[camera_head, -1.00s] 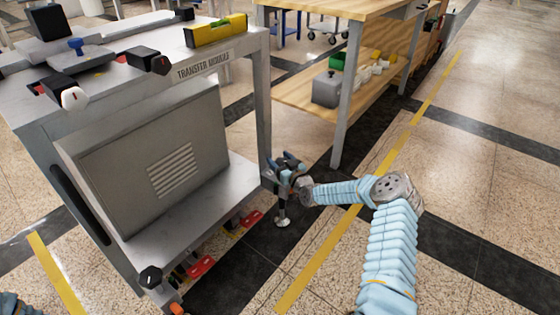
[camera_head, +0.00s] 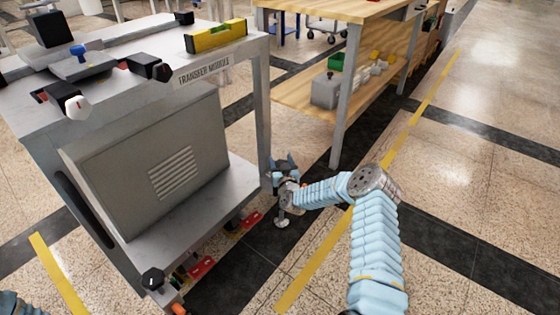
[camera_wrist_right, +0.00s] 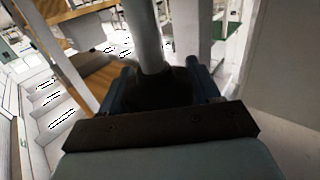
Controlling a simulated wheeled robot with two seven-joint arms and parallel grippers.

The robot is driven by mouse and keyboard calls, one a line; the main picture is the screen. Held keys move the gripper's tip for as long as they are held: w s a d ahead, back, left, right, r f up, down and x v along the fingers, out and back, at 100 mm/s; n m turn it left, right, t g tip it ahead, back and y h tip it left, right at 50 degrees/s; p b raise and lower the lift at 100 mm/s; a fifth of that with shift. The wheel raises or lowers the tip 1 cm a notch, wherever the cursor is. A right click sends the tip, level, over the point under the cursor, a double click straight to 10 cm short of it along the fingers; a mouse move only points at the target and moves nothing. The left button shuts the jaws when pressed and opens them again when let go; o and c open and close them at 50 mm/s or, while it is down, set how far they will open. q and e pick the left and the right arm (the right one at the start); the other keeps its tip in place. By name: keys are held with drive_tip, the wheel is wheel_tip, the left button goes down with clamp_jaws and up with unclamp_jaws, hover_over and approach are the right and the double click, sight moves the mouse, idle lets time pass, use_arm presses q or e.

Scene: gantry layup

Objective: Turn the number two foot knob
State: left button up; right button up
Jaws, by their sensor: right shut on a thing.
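The grey transfer module (camera_head: 110,112) stands on the left of the head view. My right gripper (camera_head: 283,163) is low at its right front leg, above a round levelling foot (camera_head: 281,222). In the right wrist view, the gripper's blue fingers (camera_wrist_right: 165,85) are on either side of a dark knob (camera_wrist_right: 158,88) with a grey post rising from it, and they are shut on it. The knob's markings cannot be read. Another black foot knob (camera_head: 152,279) shows at the module's near lower corner. My left gripper is out of view.
A yellow spirit level (camera_head: 216,36) and black clamp knobs (camera_head: 150,66) are on the module's top. A wooden bench (camera_head: 330,10) with a lower shelf stands behind my right arm. Red-handled items (camera_head: 200,268) lie under the module. The floor at right is clear.

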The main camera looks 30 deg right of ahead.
drive_tip(key=shift+s+d+m+g+h, duration=0.15)
drive_tip(key=shift+m+g+h, duration=0.45)
drive_tip(key=shift+m+h, duration=0.5)
drive_tip(key=shift+h, duration=0.4)
drive_tip(key=o, duration=1)
drive_tip(key=p+v, duration=0.1)
drive_tip(key=v, duration=1.2)
drive_tip(key=shift+s, duration=0.3)
